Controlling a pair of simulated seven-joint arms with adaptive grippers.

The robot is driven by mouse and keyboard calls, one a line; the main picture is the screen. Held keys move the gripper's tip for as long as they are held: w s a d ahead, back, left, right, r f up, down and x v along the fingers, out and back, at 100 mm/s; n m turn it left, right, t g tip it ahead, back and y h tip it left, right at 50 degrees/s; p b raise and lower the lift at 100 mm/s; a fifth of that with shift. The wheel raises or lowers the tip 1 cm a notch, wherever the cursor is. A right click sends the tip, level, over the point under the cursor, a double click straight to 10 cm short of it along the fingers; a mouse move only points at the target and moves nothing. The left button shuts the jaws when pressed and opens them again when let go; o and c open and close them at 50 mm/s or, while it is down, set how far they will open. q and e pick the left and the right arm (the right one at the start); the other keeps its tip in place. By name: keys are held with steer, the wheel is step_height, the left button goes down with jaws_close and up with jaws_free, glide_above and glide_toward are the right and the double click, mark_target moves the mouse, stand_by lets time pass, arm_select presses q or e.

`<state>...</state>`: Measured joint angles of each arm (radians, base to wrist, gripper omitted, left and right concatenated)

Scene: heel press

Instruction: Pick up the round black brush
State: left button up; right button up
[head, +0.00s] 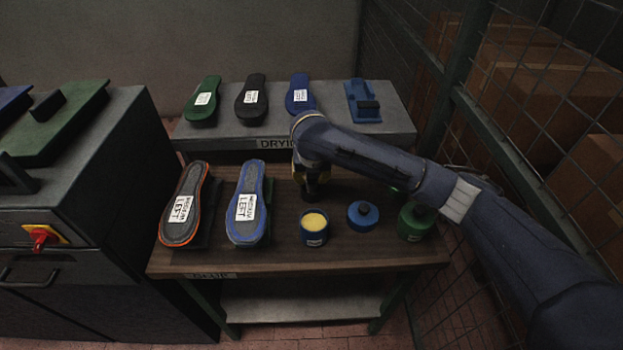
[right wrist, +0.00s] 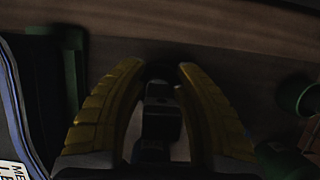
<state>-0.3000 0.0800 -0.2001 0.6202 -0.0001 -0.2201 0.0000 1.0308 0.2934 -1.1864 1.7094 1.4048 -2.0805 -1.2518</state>
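My right gripper (head: 311,180) points down over the brown table, behind the open blue glue pot (head: 314,229). In the right wrist view its yellow fingers (right wrist: 160,68) are spread apart. A dark upright thing (right wrist: 161,112), which looks like the round black brush, stands between them, with gaps showing on both sides. In the head view the gripper and shade largely hide the brush. My left gripper is not in view.
A blue lid (head: 362,215) and a green pot (head: 415,222) stand right of the glue pot. An orange-edged sole (head: 184,205) and a blue sole (head: 247,205) lie left. Several soles lie on the grey drying shelf (head: 225,131) behind. A wire fence (head: 545,125) bounds the right.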

jaws_close()
steer(key=shift+r, duration=0.1)
step_height(320, 180, up, 10)
steer(key=shift+f, duration=0.1)
stand_by(0.6)
